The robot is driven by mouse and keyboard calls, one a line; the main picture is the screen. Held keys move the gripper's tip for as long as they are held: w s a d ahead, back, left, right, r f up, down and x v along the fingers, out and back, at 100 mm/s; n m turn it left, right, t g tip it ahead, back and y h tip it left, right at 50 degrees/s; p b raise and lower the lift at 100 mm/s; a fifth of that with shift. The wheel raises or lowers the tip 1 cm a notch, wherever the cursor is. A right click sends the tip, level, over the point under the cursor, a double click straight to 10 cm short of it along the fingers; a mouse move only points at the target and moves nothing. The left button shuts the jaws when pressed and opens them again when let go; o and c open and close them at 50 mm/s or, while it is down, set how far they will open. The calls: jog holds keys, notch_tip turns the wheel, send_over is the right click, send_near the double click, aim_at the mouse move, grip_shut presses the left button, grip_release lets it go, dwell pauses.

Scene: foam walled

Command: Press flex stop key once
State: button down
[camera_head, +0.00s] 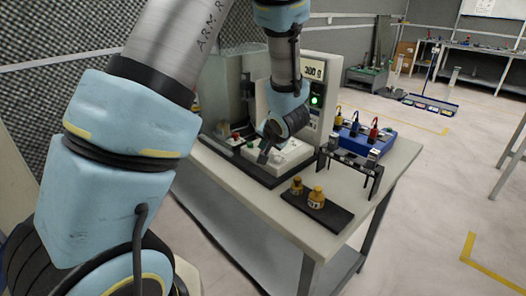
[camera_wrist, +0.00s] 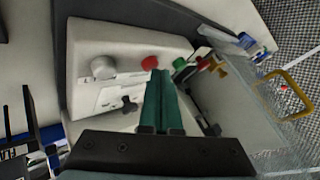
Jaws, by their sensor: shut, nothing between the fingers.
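My gripper (camera_wrist: 161,75) is shut and empty, its two teal fingers side by side. In the head view my gripper (camera_head: 264,156) is low over a white control box (camera_head: 290,154) on the bench. In the wrist view the control box (camera_wrist: 110,42) carries a round red key (camera_wrist: 149,62), just beyond and slightly left of the fingertips. A green key (camera_wrist: 180,64) is just right of the tips. I cannot tell whether the fingertips touch either key. No readable label marks the stop key.
A grey knob (camera_wrist: 103,67) and a black star knob (camera_wrist: 128,103) are left of the fingers. A clear-walled enclosure (camera_wrist: 270,115) stands at the right. On the bench are a black rack (camera_head: 350,160), brass weights (camera_head: 316,198) and a blue box (camera_head: 365,138).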

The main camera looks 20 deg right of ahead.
dwell(0.6)
jog(key=shift+r+p, duration=0.85)
jog(key=shift+p, duration=0.45)
jog(key=shift+r, duration=0.1)
notch_tip(320, 180, up, 5)
jog(key=p, duration=0.6)
jog(key=shift+a, duration=0.1)
